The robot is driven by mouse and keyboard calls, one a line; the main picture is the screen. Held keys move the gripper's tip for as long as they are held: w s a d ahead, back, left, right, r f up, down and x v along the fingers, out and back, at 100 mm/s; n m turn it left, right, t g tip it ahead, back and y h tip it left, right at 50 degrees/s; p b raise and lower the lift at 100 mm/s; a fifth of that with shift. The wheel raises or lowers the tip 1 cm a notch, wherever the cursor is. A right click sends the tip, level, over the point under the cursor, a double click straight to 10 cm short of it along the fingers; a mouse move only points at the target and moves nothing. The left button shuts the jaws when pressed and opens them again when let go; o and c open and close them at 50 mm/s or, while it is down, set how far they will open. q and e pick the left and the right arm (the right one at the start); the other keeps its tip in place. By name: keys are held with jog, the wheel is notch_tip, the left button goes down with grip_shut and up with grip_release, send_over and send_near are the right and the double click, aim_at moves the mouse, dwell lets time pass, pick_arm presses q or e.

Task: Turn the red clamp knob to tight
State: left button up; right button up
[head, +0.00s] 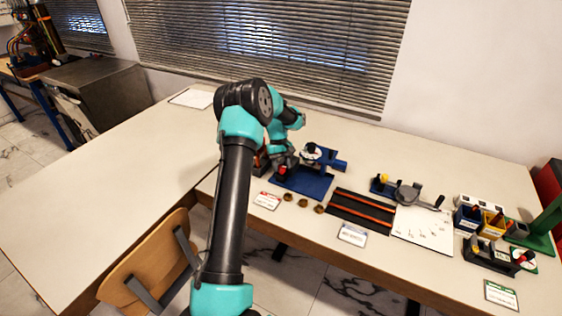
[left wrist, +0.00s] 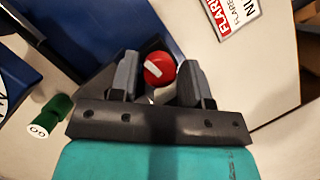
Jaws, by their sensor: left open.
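The red clamp knob (left wrist: 159,68) has a white bar mark on its face, tilted slightly in the left wrist view. In the head view a small red part of it (head: 282,170) shows below my gripper, at the left of the blue rig base (head: 308,184). My left gripper (left wrist: 159,80) is open, with one finger on each side of the knob. I cannot tell whether either finger touches it. In the head view the gripper (head: 284,160) is over the rig's left end and partly hides it. My right gripper is not in view.
A green cylinder marked GO (left wrist: 50,117) lies near the gripper. A red-and-white label card (head: 267,200) and several small brass pieces (head: 303,203) are in front of the rig. A dark tray with orange strips (head: 361,210) is to the right.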

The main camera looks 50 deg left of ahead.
pick_arm(q)
jog(key=v, duration=1.7)
jog(key=shift+r, duration=0.2)
jog(key=shift+o, duration=0.4)
jog(key=shift+o, duration=1.1)
jog(key=shift+d+r, duration=0.1)
jog(key=m+t+y, duration=0.2)
jog(key=m+y, duration=0.2)
jog(key=m, duration=0.5)
send_over(283, 167)
jog(key=shift+s+r, duration=0.1)
jog(key=shift+r, duration=0.2)
jog(key=shift+f, duration=0.1)
